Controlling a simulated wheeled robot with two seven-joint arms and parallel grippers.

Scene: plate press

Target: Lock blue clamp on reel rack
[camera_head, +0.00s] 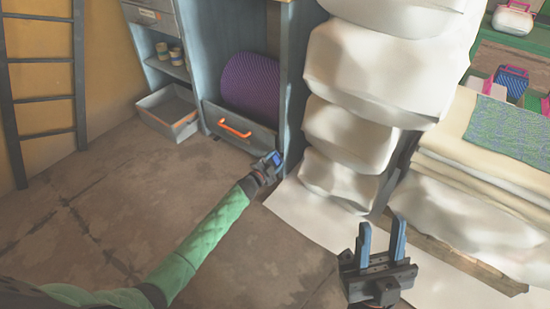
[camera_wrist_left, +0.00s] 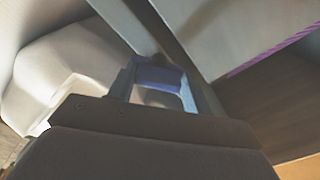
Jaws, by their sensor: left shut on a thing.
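My left gripper (camera_head: 273,160) reaches to the foot of a grey-blue upright (camera_head: 292,85), between the cabinet and the stacked white rolls. In the left wrist view, its fingers (camera_wrist_left: 160,85) are shut on a blue piece, apparently the blue clamp (camera_wrist_left: 160,76). A pale post runs just beyond it. In the head view the clamp cannot be told from the blue fingertips, and whether it is locked cannot be told. My right gripper (camera_head: 381,240) is open and empty, its two blue fingers apart, over the pale sheet on the floor.
Large white rolls (camera_head: 350,135) are stacked right of the upright. A grey bin (camera_head: 168,108) and ladder (camera_head: 45,100) stand left. The brown floor (camera_head: 120,200) is clear.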

